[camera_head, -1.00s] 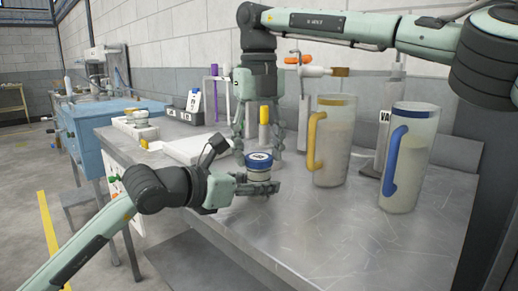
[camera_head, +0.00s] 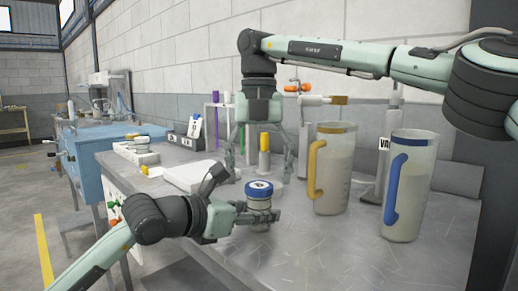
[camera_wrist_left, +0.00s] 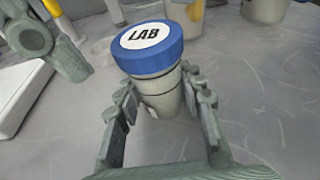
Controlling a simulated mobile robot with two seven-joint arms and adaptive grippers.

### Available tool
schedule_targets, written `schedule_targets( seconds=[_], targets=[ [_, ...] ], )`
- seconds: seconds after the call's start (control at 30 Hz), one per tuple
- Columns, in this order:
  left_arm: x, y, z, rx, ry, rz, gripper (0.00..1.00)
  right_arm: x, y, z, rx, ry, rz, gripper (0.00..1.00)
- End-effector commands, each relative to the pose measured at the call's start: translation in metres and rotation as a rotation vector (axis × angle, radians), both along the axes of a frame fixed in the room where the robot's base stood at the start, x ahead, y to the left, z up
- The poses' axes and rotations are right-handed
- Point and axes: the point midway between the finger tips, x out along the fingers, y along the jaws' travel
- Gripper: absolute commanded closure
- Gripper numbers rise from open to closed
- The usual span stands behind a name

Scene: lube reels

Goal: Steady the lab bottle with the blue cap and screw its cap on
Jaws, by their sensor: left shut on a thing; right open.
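The lab bottle (camera_head: 259,204) stands on the metal bench, with its blue cap (camera_head: 259,188) on top. In the left wrist view the cap (camera_wrist_left: 148,41) carries a white "LAB" label, and the bottle's pale body (camera_wrist_left: 162,92) is between my left fingers. My left gripper (camera_head: 262,219) is shut on the bottle's body below the cap. My right gripper (camera_head: 259,170) points down from above, open and empty, behind the bottle and apart from the cap. Whether the cap is fully seated on the threads cannot be told.
A yellow-handled jug (camera_head: 335,185) and a blue-handled jug (camera_head: 412,190) stand to the right. A yellow-capped tube (camera_head: 264,150) is behind my right gripper. A white tray (camera_head: 190,176) lies left. The front right of the bench (camera_head: 340,250) is clear.

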Motion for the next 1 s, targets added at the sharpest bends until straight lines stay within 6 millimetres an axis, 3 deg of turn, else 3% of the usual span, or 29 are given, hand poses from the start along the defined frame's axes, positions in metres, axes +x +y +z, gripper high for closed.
schedule_targets(
  seconds=[0.3,0.5,0.7,1.0],
  targets=[
    [0.0,0.0,0.0,0.0,0.0,0.0,1.0,0.0,0.002,0.069,0.002,-0.004,-0.002,0.21],
    [0.0,0.0,0.0,0.0,0.0,0.0,1.0,0.001,0.001,0.098,0.001,-0.002,-0.003,0.21],
    [0.0,0.0,0.0,0.0,0.0,0.0,1.0,0.0,0.0,0.108,0.001,0.0,-0.001,0.21],
    [0.0,0.0,0.0,0.0,0.0,0.0,1.0,-0.001,0.0,0.11,0.001,0.001,0.0,0.21]
  ],
)
